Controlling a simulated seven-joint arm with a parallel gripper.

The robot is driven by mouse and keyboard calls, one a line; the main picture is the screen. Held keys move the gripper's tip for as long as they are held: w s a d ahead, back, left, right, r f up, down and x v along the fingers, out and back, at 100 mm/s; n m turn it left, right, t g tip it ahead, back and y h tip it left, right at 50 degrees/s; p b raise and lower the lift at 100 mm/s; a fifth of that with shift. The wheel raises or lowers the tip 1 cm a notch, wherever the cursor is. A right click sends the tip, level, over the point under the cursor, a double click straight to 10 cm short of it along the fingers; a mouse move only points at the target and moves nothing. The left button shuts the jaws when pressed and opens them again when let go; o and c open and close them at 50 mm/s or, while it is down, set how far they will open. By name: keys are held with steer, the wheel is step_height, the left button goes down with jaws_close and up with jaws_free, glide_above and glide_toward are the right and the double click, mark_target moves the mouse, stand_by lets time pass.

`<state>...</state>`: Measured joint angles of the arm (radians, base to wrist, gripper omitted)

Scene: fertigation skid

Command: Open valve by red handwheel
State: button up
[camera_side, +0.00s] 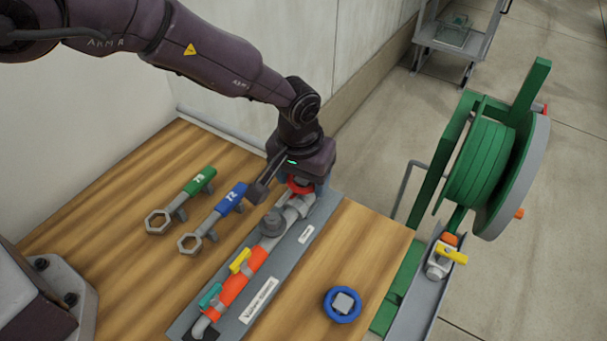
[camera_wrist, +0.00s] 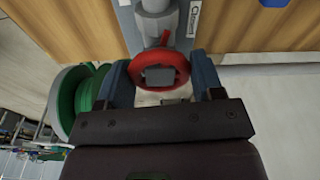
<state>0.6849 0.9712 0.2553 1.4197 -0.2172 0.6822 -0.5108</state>
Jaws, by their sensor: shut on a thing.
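The red handwheel (camera_side: 299,187) sits at the far end of the grey pipe assembly (camera_side: 296,211) on the grey panel on the bench. My gripper (camera_side: 306,183) is over it, and my wrist hides much of the wheel in the side view. In the wrist view the red handwheel (camera_wrist: 183,62) shows as a ring with a grey square hub, between the two blue-grey fingers of my gripper (camera_wrist: 162,78). The fingers are shut on opposite sides of its rim. The valve's inside is hidden, and I cannot tell how far the wheel is turned.
On the bench lie a green-handled wrench (camera_side: 181,201), a blue-handled wrench (camera_side: 213,218) and a loose blue handwheel (camera_side: 342,304). The pipe carries a yellow lever (camera_side: 239,261) and a teal lever (camera_side: 209,296). A green hose reel (camera_side: 484,165) stands beyond the bench's right edge.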

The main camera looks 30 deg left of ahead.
mark_target(301, 185)
steer(key=n, duration=0.2)
steer(key=shift+w+a+n, duration=0.1)
steer(key=shift+w+n, duration=0.05)
steer(key=shift+n, duration=0.15)
steer(key=o, duration=1)
step_height(301, 185, up, 13)
steer(key=s, duration=0.2)
steer(key=s+a+r+m+t, duration=0.2)
steer(key=s+a+r, duration=0.5)
steer(key=s+a, duration=0.4)
steer(key=s+a+r+m+t, duration=0.2)
steer(key=s+a+r, duration=0.5)
steer(key=s+a, duration=0.5)
steer(key=shift+a+r, duration=0.3)
steer(key=shift+a, duration=0.1)
